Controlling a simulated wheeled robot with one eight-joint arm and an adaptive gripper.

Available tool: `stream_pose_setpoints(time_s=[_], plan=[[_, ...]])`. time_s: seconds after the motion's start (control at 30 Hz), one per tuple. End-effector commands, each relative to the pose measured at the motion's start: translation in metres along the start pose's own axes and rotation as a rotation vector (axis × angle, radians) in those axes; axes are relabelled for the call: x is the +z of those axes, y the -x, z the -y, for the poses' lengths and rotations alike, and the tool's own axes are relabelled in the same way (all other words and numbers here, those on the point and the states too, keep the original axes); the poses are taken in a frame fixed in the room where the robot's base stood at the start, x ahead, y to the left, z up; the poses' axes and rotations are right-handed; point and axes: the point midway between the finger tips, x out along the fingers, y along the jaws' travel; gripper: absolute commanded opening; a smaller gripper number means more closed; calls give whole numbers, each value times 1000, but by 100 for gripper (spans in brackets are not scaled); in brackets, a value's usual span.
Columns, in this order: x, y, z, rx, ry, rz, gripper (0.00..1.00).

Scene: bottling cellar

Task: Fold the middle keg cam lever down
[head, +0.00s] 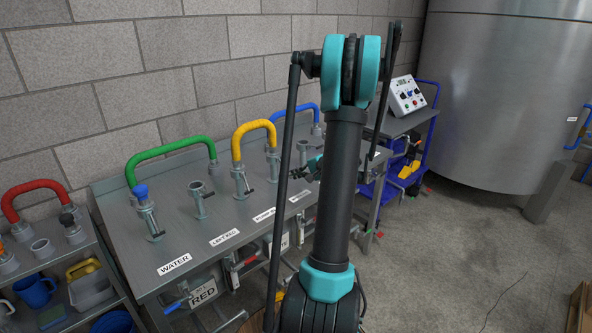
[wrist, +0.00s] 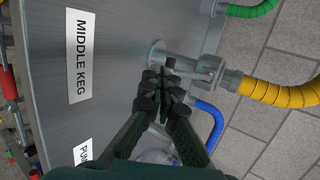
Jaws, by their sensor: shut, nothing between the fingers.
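The white MIDDLE KEG label (wrist: 79,55) lies on the steel bench top in the wrist view. Beside it stands the grey middle keg fitting (wrist: 158,55), with a coupling (wrist: 222,77) where the yellow hose (wrist: 278,93) ends. In the head view the yellow hose (head: 238,145) arches down to this fitting (head: 240,181). My gripper (wrist: 164,84) is shut and empty, its dark fingertips overlapping the fitting in the picture. I cannot tell whether they touch it. The cam lever is not clear, being small and partly hidden by the fingers. In the head view my gripper (head: 308,170) is partly behind my arm.
Green (head: 165,150), blue (head: 287,111) and red (head: 35,185) hoses arch near the wall. Another open fitting (head: 200,196) stands left of the middle one. A control box (head: 406,97) sits on a cart to the right. Floor at right is mostly clear.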

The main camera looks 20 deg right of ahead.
Motion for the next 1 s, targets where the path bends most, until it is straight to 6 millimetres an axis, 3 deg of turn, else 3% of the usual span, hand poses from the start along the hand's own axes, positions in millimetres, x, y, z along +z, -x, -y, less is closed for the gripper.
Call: stream_pose_setpoints(time_s=[0.5, 1.0], plan=[[-6, -36, -19, 2, 1, 1, 0], [-6, -40, -20, 2, 0, 0, 0]])
